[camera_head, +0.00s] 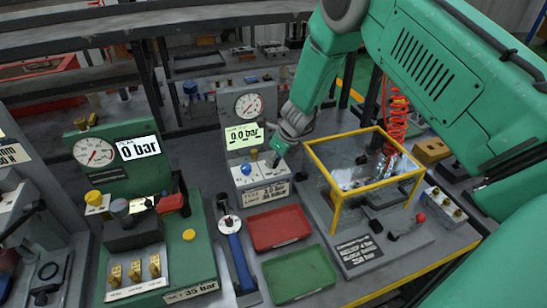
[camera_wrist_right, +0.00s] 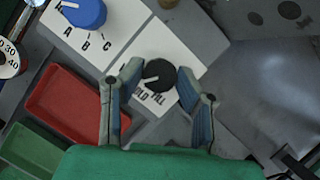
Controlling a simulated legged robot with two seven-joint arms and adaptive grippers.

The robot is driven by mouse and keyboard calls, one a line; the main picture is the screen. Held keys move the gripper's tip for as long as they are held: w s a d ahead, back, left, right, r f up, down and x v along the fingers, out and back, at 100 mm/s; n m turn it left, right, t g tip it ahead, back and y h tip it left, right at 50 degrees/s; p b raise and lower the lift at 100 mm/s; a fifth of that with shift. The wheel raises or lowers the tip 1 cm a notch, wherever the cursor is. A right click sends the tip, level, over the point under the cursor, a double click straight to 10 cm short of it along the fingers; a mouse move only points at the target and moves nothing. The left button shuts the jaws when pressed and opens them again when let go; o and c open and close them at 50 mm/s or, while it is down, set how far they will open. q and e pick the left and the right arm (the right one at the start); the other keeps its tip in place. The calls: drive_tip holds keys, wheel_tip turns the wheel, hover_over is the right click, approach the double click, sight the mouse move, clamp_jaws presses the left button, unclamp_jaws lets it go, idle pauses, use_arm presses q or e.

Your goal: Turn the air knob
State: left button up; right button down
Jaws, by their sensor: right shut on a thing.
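A grey valve block (camera_head: 262,190) stands mid-table, with a round gauge (camera_head: 249,106) and a lit display (camera_head: 244,136) reading 0.0 bar. In the right wrist view, a black round knob (camera_wrist_right: 160,75) with a white pointer line sits on its white panel, above lettering that ends in FILL. My right gripper (camera_head: 277,158) reaches down to this panel and is shut on the black knob, one finger on each side, as the right wrist view (camera_wrist_right: 158,85) shows. A blue knob (camera_wrist_right: 84,12) marked A, B, C sits beside it. My left gripper is not in view.
A red tray (camera_head: 278,228) and a green tray (camera_head: 300,275) lie in front of the block. A yellow-framed clear box (camera_head: 366,162) stands close on the right. A green valve block (camera_head: 150,235) with its own gauge stands on the left, with a blue-handled tool (camera_head: 237,255) beside it.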

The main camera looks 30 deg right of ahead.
drive_tip(key=shift+n+y, duration=0.4)
drive_tip(key=shift+n, duration=0.5)
drive_tip(key=shift+d+f+n+g+y+p, duration=0.1)
drive_tip(key=shift+d+n+g+y+p, duration=0.15)
drive_tip(key=shift+n, duration=0.75)
drive_tip(key=n+g+y, duration=0.1)
drive_tip(key=n, duration=0.1)
drive_tip(key=shift+f+n, duration=0.1)
drive_tip(key=shift+n, duration=0.2)
drive_tip(key=n+g+b, duration=0.1)
drive_tip(key=n, duration=0.1)
drive_tip(key=n+b, duration=0.2)
drive_tip(key=n, duration=0.1)
drive_tip(key=shift+w+g+y, duration=0.1)
drive_tip(key=shift+g+y, duration=0.25)
drive_tip(key=shift+w+n+g+b, duration=0.1)
drive_tip(key=shift+n+g+b, duration=0.8)
drive_tip(key=shift+n, duration=1.1)
drive_tip(key=c, duration=1.2)
unclamp_jaws()
drive_tip(key=shift+w+d, duration=0.1)
